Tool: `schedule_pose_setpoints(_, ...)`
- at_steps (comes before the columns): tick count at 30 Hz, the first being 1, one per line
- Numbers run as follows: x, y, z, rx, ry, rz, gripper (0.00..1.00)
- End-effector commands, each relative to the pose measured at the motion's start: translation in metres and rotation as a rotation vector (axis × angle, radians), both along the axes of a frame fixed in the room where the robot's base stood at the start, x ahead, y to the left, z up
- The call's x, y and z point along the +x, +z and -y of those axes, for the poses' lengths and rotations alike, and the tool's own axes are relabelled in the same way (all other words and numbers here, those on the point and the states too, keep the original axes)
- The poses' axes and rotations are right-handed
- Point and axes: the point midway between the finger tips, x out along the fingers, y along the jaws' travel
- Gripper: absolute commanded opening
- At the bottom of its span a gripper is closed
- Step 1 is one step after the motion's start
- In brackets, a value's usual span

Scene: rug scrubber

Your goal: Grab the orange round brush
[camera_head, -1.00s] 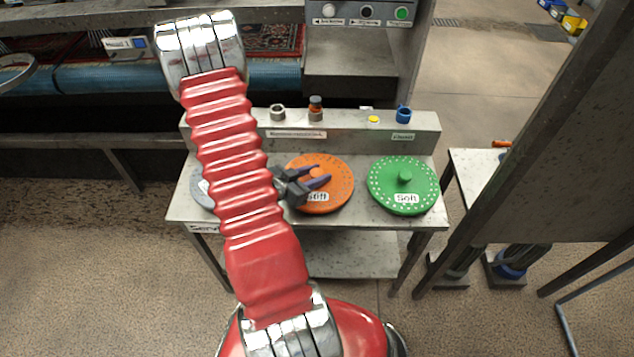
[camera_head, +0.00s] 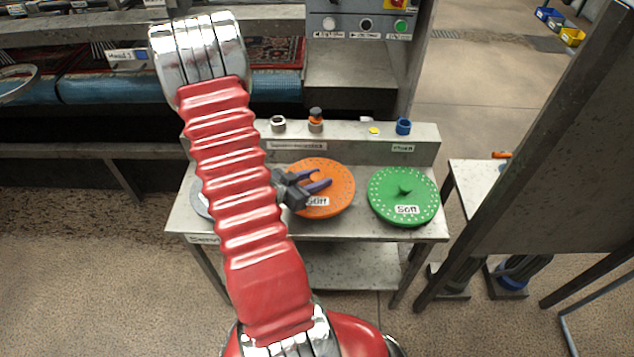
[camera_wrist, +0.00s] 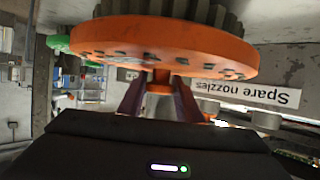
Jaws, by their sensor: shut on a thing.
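The gripper's fingers (camera_wrist: 159,104) are shut around the short orange knob at the disc's centre. The head view does not clearly show whether the brush is clear of the tabletop.
A green round brush (camera_head: 403,197) lies on the table's right, and a grey disc (camera_head: 201,199) is partly hidden behind my arm. Nozzles (camera_head: 316,121) stand on the raised back ledge. A tilted grey panel (camera_head: 545,150) stands to the right.

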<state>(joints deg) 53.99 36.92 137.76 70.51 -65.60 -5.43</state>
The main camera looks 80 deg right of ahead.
Motion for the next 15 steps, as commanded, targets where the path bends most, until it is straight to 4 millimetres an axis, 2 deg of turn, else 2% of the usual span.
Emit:
schedule_pose_setpoints(6, 0.001, 0.029, 0.001, -0.008, 0.0, 0.003, 0.0)
schedule_pose_setpoints(15, 0.0, 0.059, 0.001, -0.005, 0.0, 0.001, 0.0)
